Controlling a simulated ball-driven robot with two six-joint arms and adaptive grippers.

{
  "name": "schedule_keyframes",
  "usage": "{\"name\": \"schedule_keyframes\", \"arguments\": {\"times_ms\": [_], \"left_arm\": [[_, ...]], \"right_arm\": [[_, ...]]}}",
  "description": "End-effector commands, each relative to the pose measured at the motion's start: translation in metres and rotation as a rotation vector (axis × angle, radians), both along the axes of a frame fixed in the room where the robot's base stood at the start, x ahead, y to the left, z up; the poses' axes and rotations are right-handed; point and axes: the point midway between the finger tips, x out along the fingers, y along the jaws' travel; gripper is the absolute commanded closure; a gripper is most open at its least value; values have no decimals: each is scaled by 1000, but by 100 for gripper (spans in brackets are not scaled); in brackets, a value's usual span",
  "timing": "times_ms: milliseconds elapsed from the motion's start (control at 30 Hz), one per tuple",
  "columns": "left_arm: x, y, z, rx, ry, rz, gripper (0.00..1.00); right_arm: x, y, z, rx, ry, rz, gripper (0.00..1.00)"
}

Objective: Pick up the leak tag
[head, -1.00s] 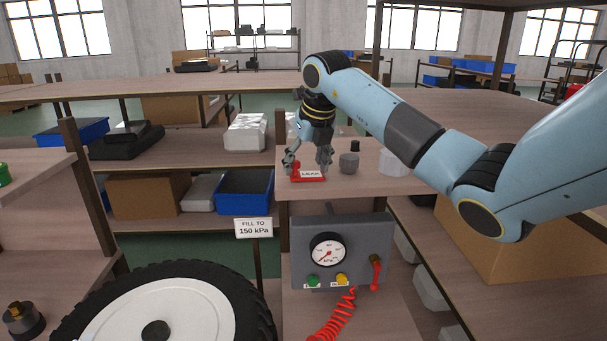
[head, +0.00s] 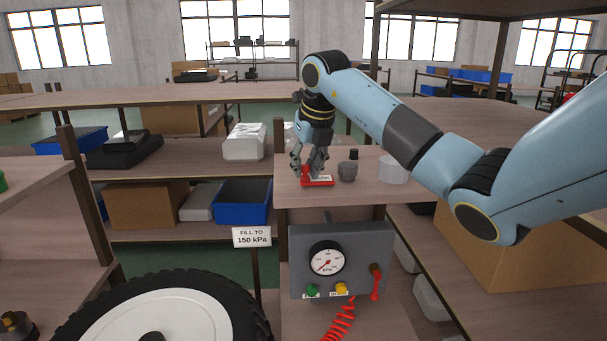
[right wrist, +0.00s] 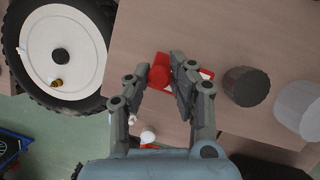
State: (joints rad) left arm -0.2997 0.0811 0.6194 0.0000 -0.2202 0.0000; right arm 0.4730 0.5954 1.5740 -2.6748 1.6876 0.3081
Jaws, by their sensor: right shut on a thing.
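The leak tag (head: 318,182) is a red piece with a white label, lying on the small wooden shelf above the gauge box. In the right wrist view its red upright part (right wrist: 159,74) is between my fingers, and part of its white label shows beside them. My right gripper (head: 309,172) reaches down from above and is shut on the leak tag. It also shows in the right wrist view (right wrist: 163,82). The fingers cover much of the label. My left gripper is not in view.
The gauge box (head: 340,262) with a red hose is below the shelf. A large wheel (head: 160,315) is at front left, beside a sign (head: 252,238).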

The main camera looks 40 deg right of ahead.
Motion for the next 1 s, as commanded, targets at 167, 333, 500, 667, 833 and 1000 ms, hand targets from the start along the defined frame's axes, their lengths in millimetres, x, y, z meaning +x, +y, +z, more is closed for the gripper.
{"name": "schedule_keyframes", "arguments": {"times_ms": [167,333,500,667,833,1000], "left_arm": [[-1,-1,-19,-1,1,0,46],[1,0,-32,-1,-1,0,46],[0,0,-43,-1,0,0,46],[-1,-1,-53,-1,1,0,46],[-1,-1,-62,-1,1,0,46],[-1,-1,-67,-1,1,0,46]], "right_arm": [[-6,-3,28,-8,-10,-1,100],[-39,-7,48,-10,-11,2,100],[-66,-9,65,-11,-12,3,100],[-85,-10,78,-9,-14,2,100],[-99,-12,87,-8,-14,2,100],[-107,-12,93,-6,-15,3,100]]}}
